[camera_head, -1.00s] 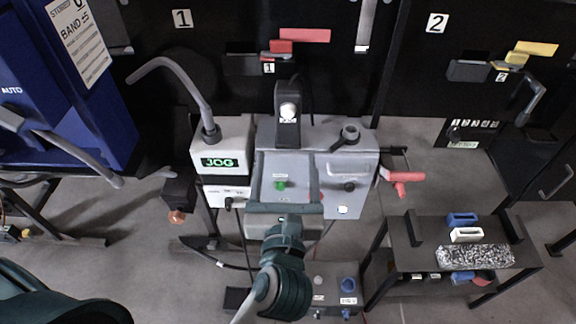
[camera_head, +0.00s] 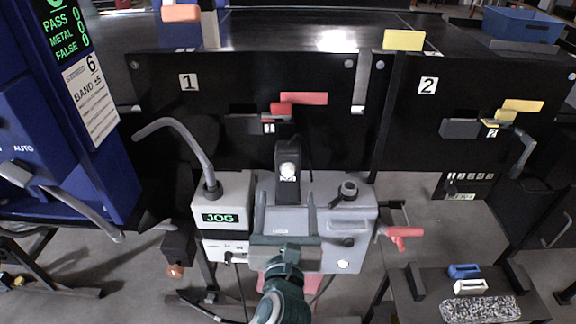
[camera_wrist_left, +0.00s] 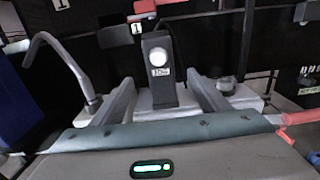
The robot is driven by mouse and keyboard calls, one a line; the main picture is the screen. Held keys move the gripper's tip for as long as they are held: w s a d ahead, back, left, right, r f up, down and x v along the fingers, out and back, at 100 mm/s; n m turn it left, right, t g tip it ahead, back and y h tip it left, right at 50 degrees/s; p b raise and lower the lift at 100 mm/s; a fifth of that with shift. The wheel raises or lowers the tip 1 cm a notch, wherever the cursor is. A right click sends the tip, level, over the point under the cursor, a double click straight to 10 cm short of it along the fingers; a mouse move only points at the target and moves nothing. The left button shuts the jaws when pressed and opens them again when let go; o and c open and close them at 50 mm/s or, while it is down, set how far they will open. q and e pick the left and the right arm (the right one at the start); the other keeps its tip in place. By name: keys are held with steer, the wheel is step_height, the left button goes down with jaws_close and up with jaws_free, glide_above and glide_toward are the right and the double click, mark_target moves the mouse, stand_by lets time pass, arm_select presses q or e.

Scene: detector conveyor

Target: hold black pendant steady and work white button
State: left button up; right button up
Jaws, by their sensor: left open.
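The black pendant (camera_head: 288,194) stands upright on the grey console, with a round white button (camera_head: 288,170) on its face and a small label under it. In the left wrist view the pendant (camera_wrist_left: 159,88) and its lit white button (camera_wrist_left: 158,58) show ahead, framed by the fingers. My left gripper (camera_head: 286,200) is open and empty, one finger to each side of the pendant's lower part as seen. I cannot tell whether the tips reach beside it or stop short; no contact shows. My right gripper is not in view.
The grey console carries a JOG display (camera_head: 220,218), a curved grey tube (camera_head: 180,128) on the left and a knob (camera_head: 348,190) on the right. A red handle (camera_head: 402,233) juts out at the right. Black panels marked 1 and 2 stand behind, a blue cabinet (camera_head: 60,150) at left.

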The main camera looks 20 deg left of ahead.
mark_target(288, 169)
arm_select(q)
steer(key=p+x, duration=0.3)
steer(key=x, duration=0.8)
steer(key=shift+w+a, duration=0.1)
steer(key=shift+w, duration=0.15)
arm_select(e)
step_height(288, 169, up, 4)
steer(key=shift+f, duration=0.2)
arm_select(q)
steer(key=c, duration=1.5)
steer(key=shift+f, duration=0.1)
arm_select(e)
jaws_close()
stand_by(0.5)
